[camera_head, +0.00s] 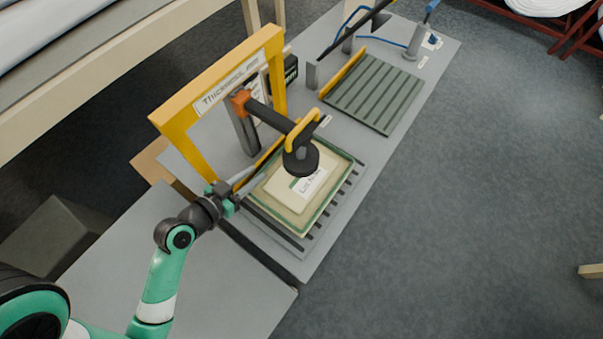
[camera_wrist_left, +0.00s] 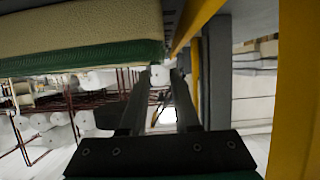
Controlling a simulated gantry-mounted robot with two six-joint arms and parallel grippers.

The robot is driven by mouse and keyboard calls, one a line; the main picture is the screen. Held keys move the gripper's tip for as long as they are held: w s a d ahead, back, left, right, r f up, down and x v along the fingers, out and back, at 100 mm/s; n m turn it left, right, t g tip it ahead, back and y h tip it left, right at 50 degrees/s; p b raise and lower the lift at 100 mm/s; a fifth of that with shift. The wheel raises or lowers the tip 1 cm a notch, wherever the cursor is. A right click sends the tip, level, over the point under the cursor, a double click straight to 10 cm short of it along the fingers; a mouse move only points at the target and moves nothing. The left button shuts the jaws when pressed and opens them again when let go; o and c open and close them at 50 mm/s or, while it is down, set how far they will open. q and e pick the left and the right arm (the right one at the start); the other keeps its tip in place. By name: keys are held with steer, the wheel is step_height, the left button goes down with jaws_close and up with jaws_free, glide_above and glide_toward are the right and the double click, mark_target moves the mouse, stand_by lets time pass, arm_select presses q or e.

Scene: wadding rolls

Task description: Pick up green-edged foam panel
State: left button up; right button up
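The green-edged foam panel (camera_head: 292,215) is cream with a green border and a white label on top. It lies on a slotted grey plate under the gauge's round black foot. My left gripper (camera_head: 250,184) is at the panel's left edge, beside the yellow frame. In the left wrist view the panel (camera_wrist_left: 80,28) fills the upper left, its green edge close to the fingers. The left fingers (camera_wrist_left: 160,95) are apart with a gap between them, and nothing shows clamped there. Whether a finger touches the panel cannot be told. My right gripper is not in view.
A yellow gauge frame (camera_head: 178,130) with an orange-and-black arm stands over the panel. A green ribbed tray (camera_head: 372,92) lies farther back on the grey bench. A grey table (camera_head: 150,235) is at the front left. The floor to the right is mostly clear.

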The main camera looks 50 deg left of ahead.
mark_target(267, 164)
arm_select(q)
steer(key=shift+b+x, duration=0.5)
steer(key=shift+x, duration=2.2)
steer(key=shift+s+a, duration=0.1)
steer(key=shift+a, duration=0.05)
jaws_close()
